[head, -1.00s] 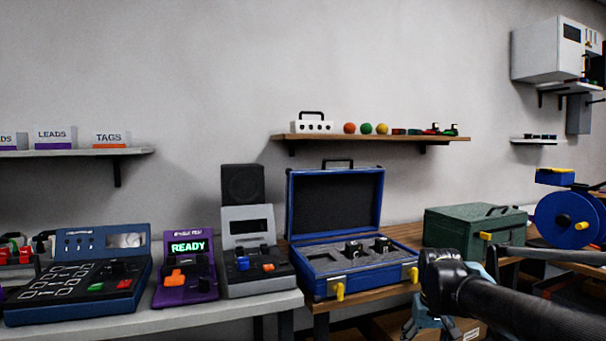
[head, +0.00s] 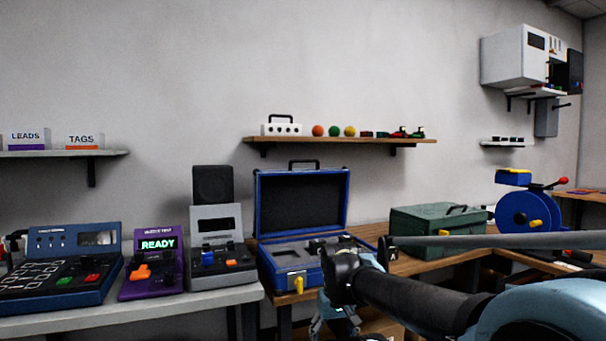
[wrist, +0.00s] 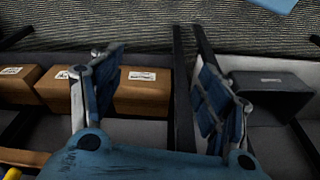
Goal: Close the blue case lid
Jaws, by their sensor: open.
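The blue case (head: 288,262) stands on the wooden bench with its lid (head: 301,204) raised upright, showing a dark inner lining. A black handle tops the lid, and a yellow latch (head: 299,284) shows on the front. The grey foam inside is partly visible; my arm hides the case's right front. My gripper (head: 328,328) is low in front of the case, below the bench top and apart from the lid. In the wrist view my gripper (wrist: 158,100) has its two fingers spread wide with nothing between them. The case does not show in the wrist view.
A grey device (head: 222,262) and a purple READY device (head: 153,265) stand left of the case. A green box (head: 430,228) is to its right. A shelf (head: 340,141) hangs above. Cardboard boxes (wrist: 140,92) lie under the gripper in the wrist view.

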